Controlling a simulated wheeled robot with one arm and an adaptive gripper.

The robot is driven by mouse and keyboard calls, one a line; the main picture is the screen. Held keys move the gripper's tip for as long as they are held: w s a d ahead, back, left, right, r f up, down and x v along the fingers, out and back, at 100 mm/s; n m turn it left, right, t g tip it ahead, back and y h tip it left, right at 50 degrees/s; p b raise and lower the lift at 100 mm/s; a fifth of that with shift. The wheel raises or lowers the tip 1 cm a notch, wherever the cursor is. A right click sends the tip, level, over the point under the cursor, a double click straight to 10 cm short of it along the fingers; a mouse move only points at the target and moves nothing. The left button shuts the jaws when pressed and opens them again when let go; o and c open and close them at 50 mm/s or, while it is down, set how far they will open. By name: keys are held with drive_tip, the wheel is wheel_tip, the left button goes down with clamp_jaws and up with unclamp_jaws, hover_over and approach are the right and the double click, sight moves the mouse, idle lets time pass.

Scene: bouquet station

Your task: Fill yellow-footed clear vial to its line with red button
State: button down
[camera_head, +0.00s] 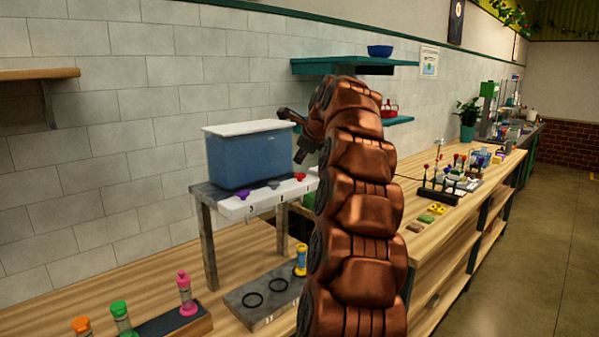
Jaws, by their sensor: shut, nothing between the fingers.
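The yellow-footed vial (301,260) stands upright at the right end of a grey plate (250,318), below the dispenser's front and close to my arm in the picture. Its middle looks bluish; its fill line and level are too small to tell. The dispenser is a blue tank (240,160) with a white lid on a grey stand. The red button (299,176) is the rightmost on its white front ledge (262,200). My gripper (297,150) is shut and empty, in front of the tank's right end, just above the red button. I cannot tell whether it touches anything.
A purple button (241,195) and a dark blue button (273,184) sit left of the red one. My arm hides part of the bench.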

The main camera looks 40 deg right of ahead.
sight(300, 175)
drive_tip(key=shift+r+p, duration=1.2)
drive_tip(key=shift+r, duration=0.55)
drive_tip(key=shift+a+f, duration=0.1)
